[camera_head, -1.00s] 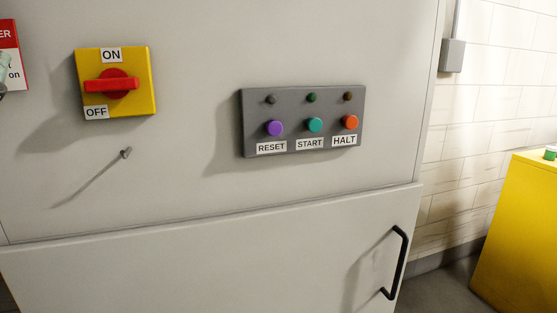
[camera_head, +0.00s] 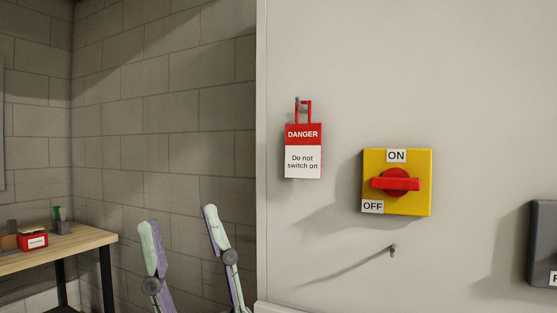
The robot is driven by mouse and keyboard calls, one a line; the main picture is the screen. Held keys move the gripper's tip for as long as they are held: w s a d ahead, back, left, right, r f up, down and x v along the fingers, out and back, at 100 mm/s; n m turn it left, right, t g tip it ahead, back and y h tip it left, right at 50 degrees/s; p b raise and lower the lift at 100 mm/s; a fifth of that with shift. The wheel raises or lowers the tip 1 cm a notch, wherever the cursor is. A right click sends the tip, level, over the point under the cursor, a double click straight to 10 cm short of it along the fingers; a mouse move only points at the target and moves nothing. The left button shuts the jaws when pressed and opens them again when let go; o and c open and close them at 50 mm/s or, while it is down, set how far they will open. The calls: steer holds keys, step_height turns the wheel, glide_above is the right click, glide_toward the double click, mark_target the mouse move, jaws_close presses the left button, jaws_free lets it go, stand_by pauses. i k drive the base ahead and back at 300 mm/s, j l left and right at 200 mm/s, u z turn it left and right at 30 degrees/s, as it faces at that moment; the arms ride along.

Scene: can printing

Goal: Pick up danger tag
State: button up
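The danger tag (camera_head: 303,152) is a red and white plate reading "DANGER Do not switch on". It hangs by a red loop from a small peg (camera_head: 297,103) near the left edge of the grey cabinet front. My gripper (camera_head: 180,217) shows at the bottom of the view, left of the cabinet edge. Its two pale green and purple fingers are spread apart with nothing between them. In the picture it is below and to the left of the tag, not touching it.
A yellow switch box (camera_head: 426,185) with a red handle, marked ON and OFF, is right of the tag. A bare peg (camera_head: 392,250) sticks out below it. A wooden table (camera_head: 75,243) with a red box (camera_head: 33,240) stands at the left. A dark panel (camera_head: 543,240) is at the right edge.

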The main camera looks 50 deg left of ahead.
mark_target(303, 147)
steer(key=u, duration=1.15)
